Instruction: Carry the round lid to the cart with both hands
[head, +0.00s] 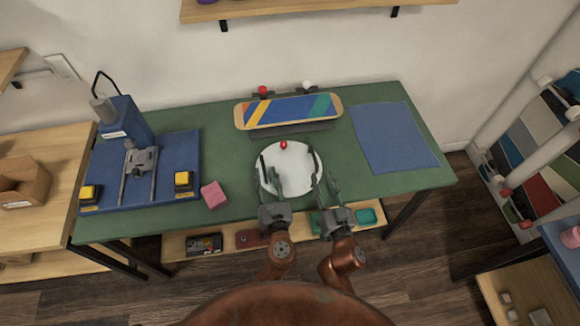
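The round lid (296,160) is a white disc with a red knob (283,145) near its far edge. It lies flat at the front middle of the green table. My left gripper (272,165) has its fingers apart and reaches over the left part of the lid. My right gripper (323,165) has its fingers apart at the lid's right rim. I cannot tell whether either one touches the lid. The near rim is partly hidden by the grippers. A blue-topped unit with a wooden lower shelf (535,291), perhaps the cart, is cut off at the right edge.
A striped skateboard deck (288,110) rests on a stand behind the lid. A blue mat (393,138) lies bare to the right. A blue press base (108,178) fills the table's left, with a pink block (214,194) beside it. Wooden floor is open between table and right-hand unit.

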